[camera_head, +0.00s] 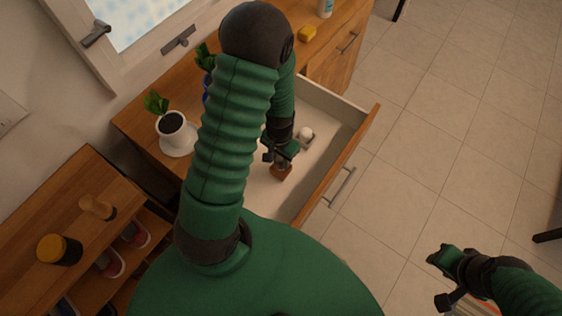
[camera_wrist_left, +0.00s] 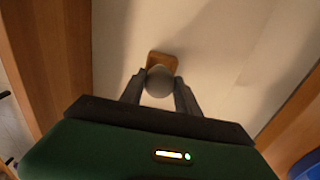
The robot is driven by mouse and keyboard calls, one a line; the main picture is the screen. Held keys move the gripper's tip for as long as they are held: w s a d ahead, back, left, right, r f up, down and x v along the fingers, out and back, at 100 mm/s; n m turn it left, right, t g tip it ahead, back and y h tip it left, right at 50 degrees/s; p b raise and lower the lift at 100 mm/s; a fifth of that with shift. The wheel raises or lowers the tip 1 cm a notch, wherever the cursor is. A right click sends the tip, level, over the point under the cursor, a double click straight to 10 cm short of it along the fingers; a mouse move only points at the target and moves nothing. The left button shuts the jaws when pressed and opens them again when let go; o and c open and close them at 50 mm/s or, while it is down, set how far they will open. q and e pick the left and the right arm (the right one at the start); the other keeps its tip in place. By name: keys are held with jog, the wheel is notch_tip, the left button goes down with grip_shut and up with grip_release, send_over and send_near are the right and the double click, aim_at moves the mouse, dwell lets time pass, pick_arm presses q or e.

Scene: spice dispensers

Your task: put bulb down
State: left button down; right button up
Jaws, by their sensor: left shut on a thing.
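My left gripper (camera_head: 282,160) reaches down into the open drawer (camera_head: 342,107). In the left wrist view its fingers (camera_wrist_left: 160,92) are closed around a round grey bulb (camera_wrist_left: 159,80). A small brown square piece (camera_wrist_left: 162,60) shows directly beyond the bulb, close to the pale drawer floor; it also shows below the gripper in the head view (camera_head: 282,173). I cannot tell whether it is joined to the bulb or touches the floor. My right gripper (camera_head: 440,277) is low at the right, over the tiled floor, its jaw opening unclear.
A small white round object (camera_head: 305,132) is in the drawer, right of my left gripper. The drawer's wooden front and sides surround the gripper. A white potted plant (camera_head: 175,134) stands on the counter, and a yellow sponge (camera_head: 307,34) lies farther back. Shelves stand at left.

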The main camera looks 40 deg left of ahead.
pick_arm(q)
jog(key=shift+w+a+f, duration=0.1)
jog(key=shift+w+a, duration=0.05)
jog(key=shift+w, duration=0.2)
jog(key=shift+f+b, duration=0.3)
jog(key=shift+b, duration=0.1)
notch_tip(320, 180, down, 3)
jog(key=b, duration=0.3)
jog(key=shift+f, duration=0.1)
jog(key=c, duration=0.9)
grip_release()
jog(key=shift+r, duration=0.2)
